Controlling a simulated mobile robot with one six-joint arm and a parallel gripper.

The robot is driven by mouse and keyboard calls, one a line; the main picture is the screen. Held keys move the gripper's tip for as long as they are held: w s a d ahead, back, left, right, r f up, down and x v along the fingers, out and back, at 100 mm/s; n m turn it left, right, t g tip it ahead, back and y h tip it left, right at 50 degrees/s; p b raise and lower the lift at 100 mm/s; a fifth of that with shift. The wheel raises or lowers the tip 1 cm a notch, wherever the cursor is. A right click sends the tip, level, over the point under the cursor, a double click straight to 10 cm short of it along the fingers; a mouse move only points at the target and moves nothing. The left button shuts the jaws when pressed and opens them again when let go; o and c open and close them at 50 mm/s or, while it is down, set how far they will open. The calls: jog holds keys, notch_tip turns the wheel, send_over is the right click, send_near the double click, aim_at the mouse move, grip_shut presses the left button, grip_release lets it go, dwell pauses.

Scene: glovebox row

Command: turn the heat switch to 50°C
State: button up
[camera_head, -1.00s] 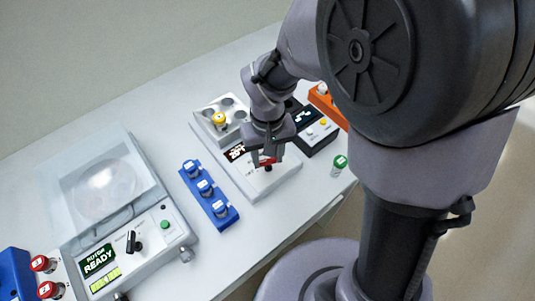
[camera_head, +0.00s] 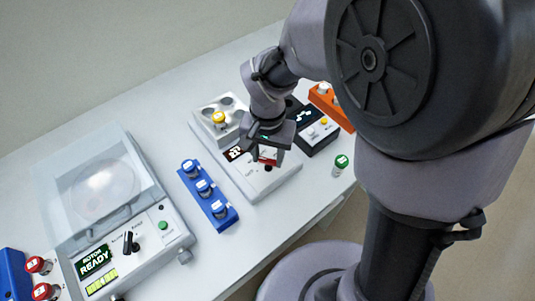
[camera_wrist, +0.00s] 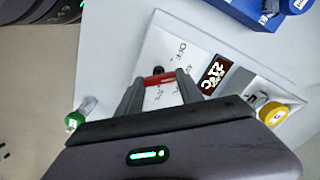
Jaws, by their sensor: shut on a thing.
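The white heater unit (camera_head: 284,182) stands on the bench below my gripper and also shows in the wrist view (camera_wrist: 160,48). Its dark display (camera_wrist: 216,75) has lit characters that I cannot read surely. My gripper (camera_head: 266,162) is over the front panel. In the wrist view its fingers (camera_wrist: 158,90) are shut on a red bar (camera_wrist: 158,79), apparently the heat switch handle. A small black knob-like part (camera_wrist: 158,69) shows just beyond the bar. Panel markings, including OFF, are beside it. The fingers partly hide the switch and other markings.
A blue rack (camera_head: 209,200) with several vials stands left of the heater. A green-capped vial (camera_head: 341,164) stands at the right near the bench edge. A black device (camera_head: 318,138) and an orange rack (camera_head: 334,108) are behind it. A yellow-capped vial (camera_head: 218,119) sits in the heater.

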aim_at(268, 159)
jog(key=shift+m, duration=1.1)
jog(key=shift+m+b, duration=0.3)
jog(key=o, duration=1.4)
notch_tip(268, 159, up, 17)
jog(key=p, duration=0.7)
jog(key=shift+r, duration=0.2)
